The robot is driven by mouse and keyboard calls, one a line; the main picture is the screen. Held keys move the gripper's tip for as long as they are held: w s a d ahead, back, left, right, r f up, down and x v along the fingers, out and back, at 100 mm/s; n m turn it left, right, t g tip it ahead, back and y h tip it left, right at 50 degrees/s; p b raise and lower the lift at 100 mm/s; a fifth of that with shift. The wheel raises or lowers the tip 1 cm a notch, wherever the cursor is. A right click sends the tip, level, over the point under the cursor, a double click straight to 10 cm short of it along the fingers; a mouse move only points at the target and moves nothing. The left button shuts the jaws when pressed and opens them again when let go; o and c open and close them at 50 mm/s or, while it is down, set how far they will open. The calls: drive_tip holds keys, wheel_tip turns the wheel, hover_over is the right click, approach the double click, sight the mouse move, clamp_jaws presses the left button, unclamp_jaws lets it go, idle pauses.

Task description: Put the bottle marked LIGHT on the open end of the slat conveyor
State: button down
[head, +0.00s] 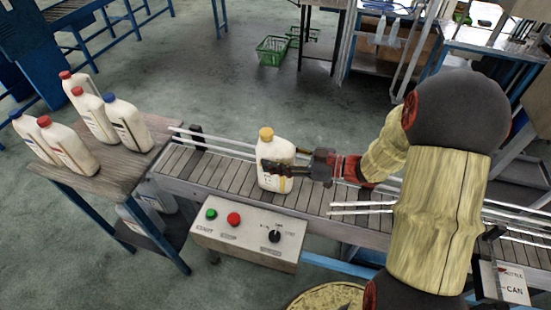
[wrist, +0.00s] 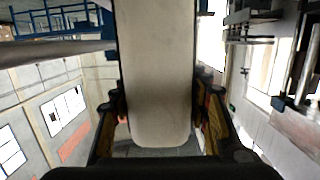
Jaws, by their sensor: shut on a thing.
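A cream bottle with a yellow cap (head: 268,156) stands upright at the slat conveyor (head: 225,172), near its left, open end. Its label is too small to read. My gripper (head: 277,168) is shut around the bottle's body from the right. In the wrist view the bottle (wrist: 157,75) fills the middle between the two fingers (wrist: 160,120). The bottle's base appears at the slats; I cannot tell whether it touches them.
Several bottles with red or blue caps (head: 97,117) stand on a wooden table (head: 130,165) at the left. A control box (head: 247,232) with green and red buttons is in front of the conveyor. Rails (head: 362,208) border the slats.

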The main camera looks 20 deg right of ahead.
drive_tip(key=c, duration=1)
unclamp_jaws()
drive_tip(key=shift+o, duration=0.2)
drive_tip(key=shift+s+d+r, duration=0.1)
drive_tip(key=shift+r, duration=0.05)
drive_tip(key=p+v, duration=0.2)
drive_tip(key=v, duration=1)
